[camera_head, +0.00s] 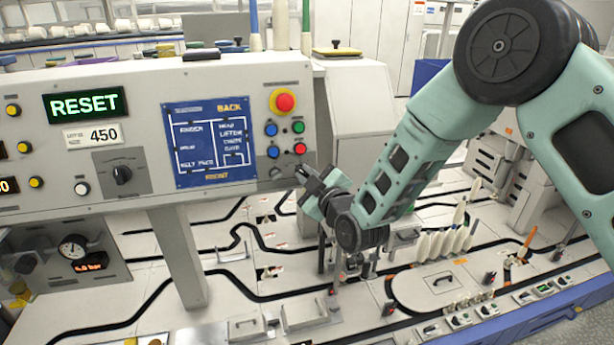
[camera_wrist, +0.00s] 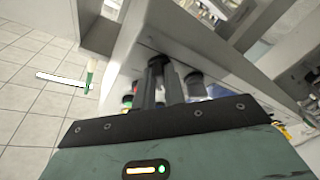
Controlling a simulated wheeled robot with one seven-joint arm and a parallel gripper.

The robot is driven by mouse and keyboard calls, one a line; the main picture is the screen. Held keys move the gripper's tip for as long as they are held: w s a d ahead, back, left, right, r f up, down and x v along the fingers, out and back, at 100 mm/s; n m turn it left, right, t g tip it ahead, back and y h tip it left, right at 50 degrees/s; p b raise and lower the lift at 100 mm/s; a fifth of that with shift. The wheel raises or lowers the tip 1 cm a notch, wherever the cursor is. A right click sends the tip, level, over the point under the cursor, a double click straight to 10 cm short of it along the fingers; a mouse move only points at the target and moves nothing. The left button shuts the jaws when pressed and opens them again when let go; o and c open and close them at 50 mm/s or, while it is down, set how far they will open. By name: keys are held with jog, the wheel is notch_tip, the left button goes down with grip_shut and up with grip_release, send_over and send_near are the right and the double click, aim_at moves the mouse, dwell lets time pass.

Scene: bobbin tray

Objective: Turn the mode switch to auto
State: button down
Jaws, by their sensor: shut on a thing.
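The mode switch seems to be a small black knob at the lower right of the button cluster on the grey control panel (camera_head: 225,85). My gripper (camera_head: 303,174) reaches it from the right and is shut on it. The fingers hide most of the knob, so its pointing direction and labels cannot be read. In the wrist view my gripper's dark fingers (camera_wrist: 158,78) close together at the panel face. Another black knob (camera_head: 275,173) sits just left of the fingertips; it also shows in the wrist view (camera_wrist: 193,78).
A red emergency button (camera_head: 285,102), blue button (camera_head: 271,129), green button (camera_head: 298,127) and red button (camera_head: 300,149) crowd above my fingers. A larger rotary knob (camera_head: 121,174) is farther left, below a lit RESET display (camera_head: 86,104). White bobbins (camera_head: 445,243) stand on the track table below.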

jog(key=shift+f+b, duration=0.15)
jog(key=shift+b, duration=0.25)
jog(key=shift+s+a+m+t+h+b, duration=0.3)
jog(key=shift+m+h+b, duration=1.05)
jog(key=shift+m+b, duration=2.25)
jog(key=shift+w+a+m+t+h+b, duration=0.15)
jog(key=shift+m+t+h+b, duration=0.75)
jog(key=shift+m+b, duration=2.65)
jog(key=shift+a+m+h+b, duration=0.1)
jog(key=shift+m+h+b, duration=1.65)
jog(key=shift+m+b, duration=1.85)
jog(key=shift+d+m+p, duration=0.1)
jog(key=shift+m+p, duration=0.45)
jog(key=shift+m, duration=0.2)
jog(key=c, duration=1.5)
grip_release()
jog(key=shift+o, duration=0.2)
